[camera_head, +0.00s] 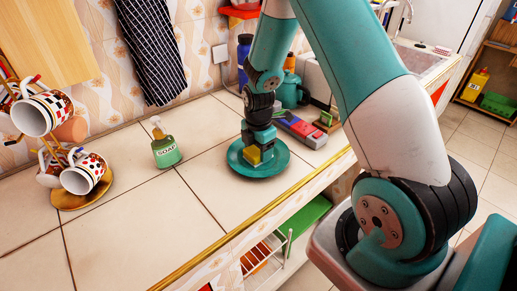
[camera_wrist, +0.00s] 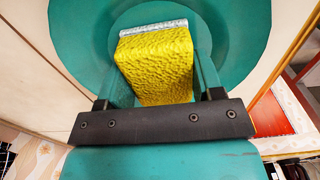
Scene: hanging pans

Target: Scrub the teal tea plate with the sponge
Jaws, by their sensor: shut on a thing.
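The teal tea plate (camera_head: 275,168) lies flat on the tiled counter in the head view. It fills the background of the wrist view (camera_wrist: 215,20). My gripper (camera_head: 254,146) is above the plate, pointing down. It is shut on a yellow sponge (camera_head: 252,157), which also shows between the fingers in the wrist view (camera_wrist: 157,62). The sponge is over the plate's middle and looks very close to its surface. I cannot tell for sure whether they touch.
A green soap bottle (camera_head: 166,150) stands left of the plate. A mug rack (camera_head: 70,199) with patterned mugs is at the far left. A grey tray (camera_head: 302,130) with coloured items lies behind right of the plate. The counter's front edge is close to the plate.

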